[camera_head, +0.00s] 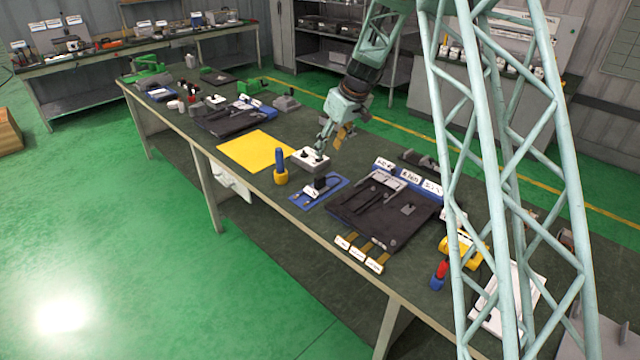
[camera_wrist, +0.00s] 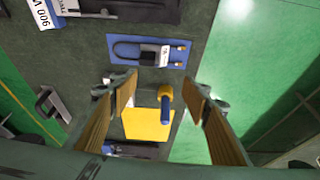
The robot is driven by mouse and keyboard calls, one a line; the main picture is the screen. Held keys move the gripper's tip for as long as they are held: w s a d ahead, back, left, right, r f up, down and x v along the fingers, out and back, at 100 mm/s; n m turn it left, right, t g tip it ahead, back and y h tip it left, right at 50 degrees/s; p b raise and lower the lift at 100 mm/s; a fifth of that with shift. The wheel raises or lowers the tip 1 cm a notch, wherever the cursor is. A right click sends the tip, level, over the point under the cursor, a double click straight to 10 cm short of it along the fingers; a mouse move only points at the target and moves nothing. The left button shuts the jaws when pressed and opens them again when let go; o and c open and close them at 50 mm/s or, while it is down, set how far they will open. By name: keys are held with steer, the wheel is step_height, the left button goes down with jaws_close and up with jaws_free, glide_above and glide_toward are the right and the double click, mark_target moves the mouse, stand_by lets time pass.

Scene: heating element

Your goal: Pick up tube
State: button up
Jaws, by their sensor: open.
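A blue upright cylinder with a yellow base (camera_head: 281,168) stands on the bench beside the yellow sheet; it also shows in the wrist view (camera_wrist: 165,98). A dark U-shaped piece (camera_wrist: 128,52) with a white label lies on a blue mat (camera_wrist: 118,65), also seen in the head view (camera_head: 301,201). I cannot tell for sure which of these is the tube. My gripper (camera_head: 333,138) is above the bench, behind a grey block (camera_head: 310,158). In the wrist view my gripper (camera_wrist: 160,90) is open, its fingers wide apart and nothing held between them.
A yellow sheet (camera_head: 256,151) lies left of the blue mat. A dark tray (camera_head: 385,215) with tools and labels lies to its right. A yellow tool (camera_head: 462,249) and a red-and-blue piece (camera_head: 439,275) lie farther right. More trays and tools crowd the bench's far end.

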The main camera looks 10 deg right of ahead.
steer(key=p, duration=0.2)
glide_toward(320, 177)
steer(key=r, duration=0.2)
steer(key=d+r, duration=0.1)
steer(key=shift+s+n, duration=0.3)
steer(key=shift+s, duration=0.1)
steer(key=shift+f, duration=0.1)
steer(key=shift+x, duration=4.15)
steer(key=shift+a, duration=0.1)
steer(key=shift+p+x, duration=0.75)
steer(key=shift+x, duration=1.8)
steer(key=shift+c, duration=0.7)
steer(key=c, duration=0.9)
